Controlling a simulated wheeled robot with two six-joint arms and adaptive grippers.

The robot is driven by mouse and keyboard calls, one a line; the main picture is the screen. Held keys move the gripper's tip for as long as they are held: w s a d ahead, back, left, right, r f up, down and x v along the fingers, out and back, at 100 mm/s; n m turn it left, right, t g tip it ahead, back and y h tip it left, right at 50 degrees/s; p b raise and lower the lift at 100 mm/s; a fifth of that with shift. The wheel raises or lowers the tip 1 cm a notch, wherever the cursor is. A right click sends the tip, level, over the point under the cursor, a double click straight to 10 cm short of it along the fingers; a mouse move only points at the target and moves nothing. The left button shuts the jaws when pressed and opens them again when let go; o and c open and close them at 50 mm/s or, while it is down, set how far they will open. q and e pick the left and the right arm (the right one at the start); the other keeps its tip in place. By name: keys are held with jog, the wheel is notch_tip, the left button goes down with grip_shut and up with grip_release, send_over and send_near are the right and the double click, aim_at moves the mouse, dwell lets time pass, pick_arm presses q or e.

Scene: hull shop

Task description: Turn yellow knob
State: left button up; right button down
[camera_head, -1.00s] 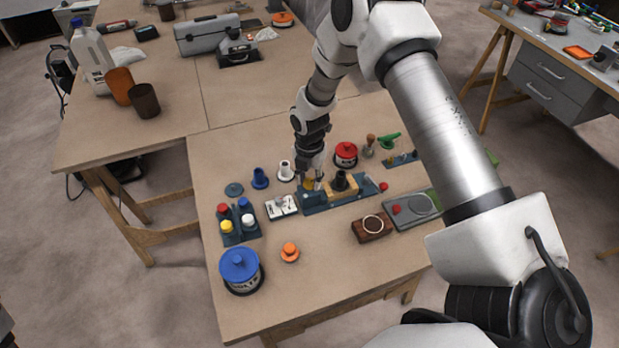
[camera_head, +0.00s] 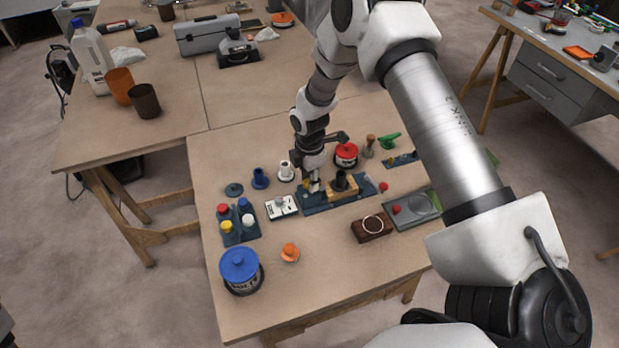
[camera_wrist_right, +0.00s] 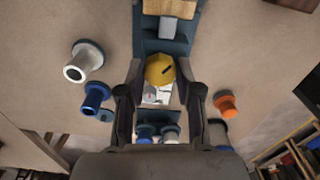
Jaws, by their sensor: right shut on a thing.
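The yellow knob (camera_wrist_right: 158,69) shows in the wrist view as a round yellow cap with a short dark mark on its top. It stands on a blue-grey base plate (camera_wrist_right: 148,45), which in the head view lies mid-table (camera_head: 365,193). My right gripper (camera_wrist_right: 160,72) has one finger on each side of the knob and is shut on it. In the head view my right gripper (camera_head: 314,184) points down at the left end of the plate and hides most of the knob. My left gripper is in neither view.
A wooden block with a dark cylinder (camera_head: 341,182) stands beside the knob on the same plate. The table's front is mostly clear around an orange knob (camera_head: 290,252).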

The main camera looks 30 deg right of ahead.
jog(key=m, duration=0.6)
jog(key=shift+p, duration=0.35)
jog(key=m+p, duration=0.1)
jog(key=m, duration=0.4)
jog(key=shift+m, duration=0.4)
jog(key=m+p, duration=0.1)
jog(key=m, duration=0.4)
jog(key=shift+p, duration=0.35)
jog(key=m+p, duration=0.1)
jog(key=m, duration=0.4)
jog(key=shift+m+p, duration=0.4)
jog(key=c, duration=0.8)
grip_release()
jog(key=shift+o, duration=0.2)
